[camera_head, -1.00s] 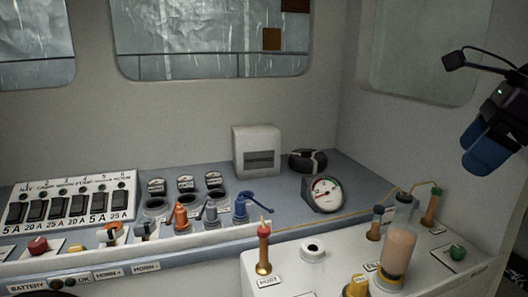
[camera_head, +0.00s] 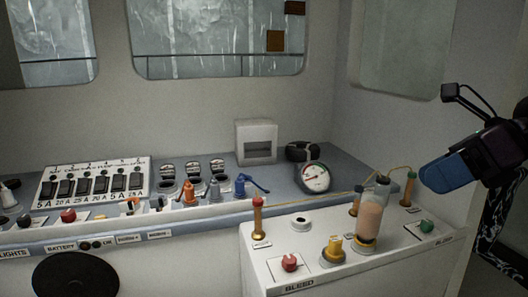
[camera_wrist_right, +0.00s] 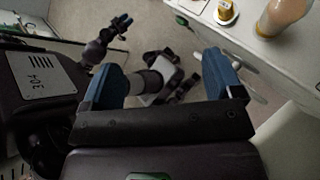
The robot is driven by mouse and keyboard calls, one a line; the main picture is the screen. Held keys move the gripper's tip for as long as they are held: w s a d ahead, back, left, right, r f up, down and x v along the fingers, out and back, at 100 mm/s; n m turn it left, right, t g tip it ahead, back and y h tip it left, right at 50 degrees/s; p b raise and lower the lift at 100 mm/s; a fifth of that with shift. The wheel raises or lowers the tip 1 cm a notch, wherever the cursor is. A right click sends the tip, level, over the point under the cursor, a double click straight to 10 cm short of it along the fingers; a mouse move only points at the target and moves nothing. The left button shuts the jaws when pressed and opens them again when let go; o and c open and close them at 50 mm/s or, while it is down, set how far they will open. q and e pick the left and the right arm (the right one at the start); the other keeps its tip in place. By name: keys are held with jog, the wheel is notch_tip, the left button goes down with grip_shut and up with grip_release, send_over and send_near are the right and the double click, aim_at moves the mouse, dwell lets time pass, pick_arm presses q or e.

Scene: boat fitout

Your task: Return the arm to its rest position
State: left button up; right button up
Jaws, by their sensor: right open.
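My right gripper (camera_head: 446,172) is at the right of the head view, with dark body and blue fingers. It is in the air to the right of the white bleed box and touches nothing. In the right wrist view its two blue fingers (camera_wrist_right: 168,82) stand wide apart with nothing held between them. The floor and parts of my own body show beyond the fingers. My left gripper cannot be made out in the head view.
The white box (camera_head: 400,254) carries a bottle of pinkish liquid (camera_head: 370,218), a yellow knob (camera_head: 335,247) and a red knob (camera_head: 290,262). A switch panel (camera_head: 95,172), a gauge (camera_head: 314,178) and a white block (camera_head: 256,142) stand on the shelf behind. Air above the box is clear.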

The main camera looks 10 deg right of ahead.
jog(key=w+d+f+m+t+h, duration=0.15)
jog(key=f+m+t+h, duration=0.45)
jog(key=m, duration=0.6)
jog(key=d+f+m+t+h, duration=0.25)
jog(key=f+m, duration=0.45)
jog(key=m, duration=0.5)
jog(key=w+d+f+m+t+h, duration=0.15)
jog(key=f+m+t+h, duration=0.4)
jog(key=m, duration=0.65)
jog(key=s+a+f+m+g, duration=0.1)
jog(key=s+f+m+g, duration=0.25)
jog(key=f, duration=0.35)
jog(key=s+a+f+m+g, duration=0.1)
jog(key=s+f+m+g, duration=0.1)
jog(key=s+f+g, duration=0.35)
jog(key=s+a+f+m+g+y, duration=0.2)
jog(key=s+a+f+g+y, duration=0.3)
jog(key=s+a+f, duration=0.45)
pick_arm(q)
notch_tip(320, 180, down, 10)
jog(key=b, duration=1)
jog(key=shift+s, duration=0.35)
pick_arm(e)
jog(key=w+f+t, duration=0.3)
jog(key=f, duration=0.8)
jog(key=w+f+t, duration=0.3)
jog(key=f, duration=0.8)
jog(key=shift+w+d+n+t+h, duration=0.2)
jog(key=shift+d+n+t+h, duration=0.1)
jog(key=shift+n+t, duration=0.1)
